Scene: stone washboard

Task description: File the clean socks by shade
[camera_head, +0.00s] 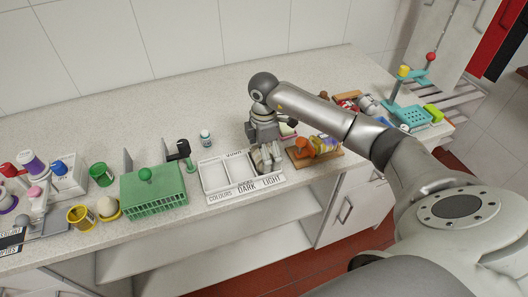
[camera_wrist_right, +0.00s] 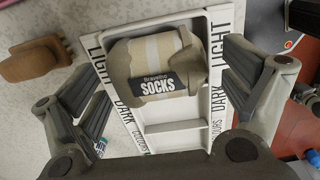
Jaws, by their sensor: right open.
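A white tray (camera_head: 215,195) labelled COLOURS, DARK and LIGHT sits near the counter's front edge. A beige and cream sock bundle (camera_wrist_right: 150,50) with a black SOCKS label lies at the tray's LIGHT end; it also shows in the head view (camera_head: 266,157). In the wrist view the other compartments (camera_wrist_right: 180,140) in sight look empty. My right gripper (camera_head: 265,148) points down over the bundle. Its fingers are apart, one on each side of the bundle, with gaps showing. My left gripper is not in view.
A green crate (camera_head: 155,205) stands left of the tray, with a small bottle (camera_head: 206,138) behind. A wooden board (camera_head: 322,158) with orange and yellow items sits close on the right. The counter's back left is clear.

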